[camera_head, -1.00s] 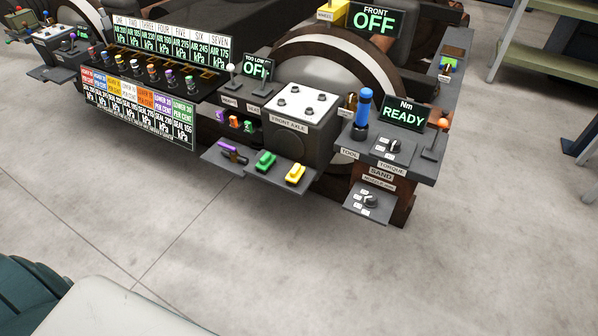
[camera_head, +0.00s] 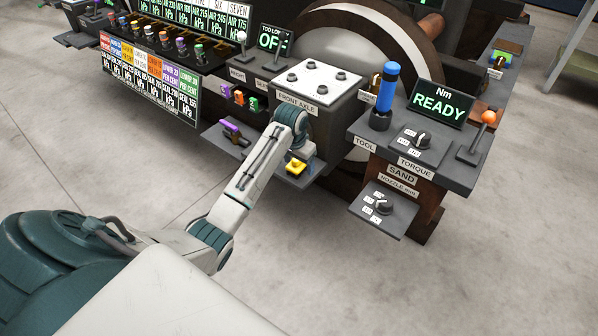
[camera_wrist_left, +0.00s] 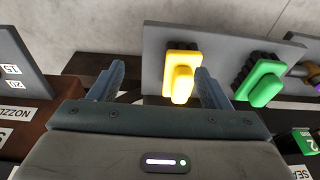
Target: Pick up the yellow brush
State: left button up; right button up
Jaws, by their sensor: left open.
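The yellow brush (camera_head: 296,167) lies on a small grey shelf below the front axle box, partly hidden by my left gripper in the head view. In the left wrist view the yellow brush (camera_wrist_left: 181,72) has a yellow handle and dark bristles. My left gripper (camera_head: 301,152) is above it, open and empty. In the wrist view its two fingers (camera_wrist_left: 163,82) stand either side of the brush, which is nearer the right finger. I cannot tell the height gap. My right gripper is not in view.
A green brush (camera_wrist_left: 262,82) lies right beside the yellow one in the wrist view; my arm hides it in the head view. A purple-handled tool (camera_head: 234,133) lies left on the shelf. A blue-handled tool (camera_head: 385,90) stands at right. The floor in front is clear.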

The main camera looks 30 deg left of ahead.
aim_at(299, 163)
pick_arm(q)
jog(key=shift+g, duration=0.3)
jog(key=w+a+r, duration=0.1)
jog(key=w+r, duration=0.1)
jog(key=r, duration=0.1)
jog(key=w+a+r, duration=0.1)
jog(key=r, duration=0.1)
jog(key=shift+w+a, duration=0.15)
jog(key=shift+a, duration=0.15)
jog(key=shift+w, duration=0.1)
jog(key=f, duration=0.3)
jog(key=w+f+b, duration=0.1)
jog(key=f, duration=0.1)
jog(key=shift+a, duration=0.1)
jog(key=f, duration=0.1)
jog(key=f+b, duration=0.1)
jog(key=f, duration=0.1)
jog(key=w+f, duration=0.1)
jog(key=f, duration=0.1)
jog(key=shift+a+f, duration=0.1)
jog(key=shift+a, duration=0.15)
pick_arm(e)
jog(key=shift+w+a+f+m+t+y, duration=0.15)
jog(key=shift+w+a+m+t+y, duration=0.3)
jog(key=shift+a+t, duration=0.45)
pick_arm(q)
jog(key=shift+s, duration=0.1)
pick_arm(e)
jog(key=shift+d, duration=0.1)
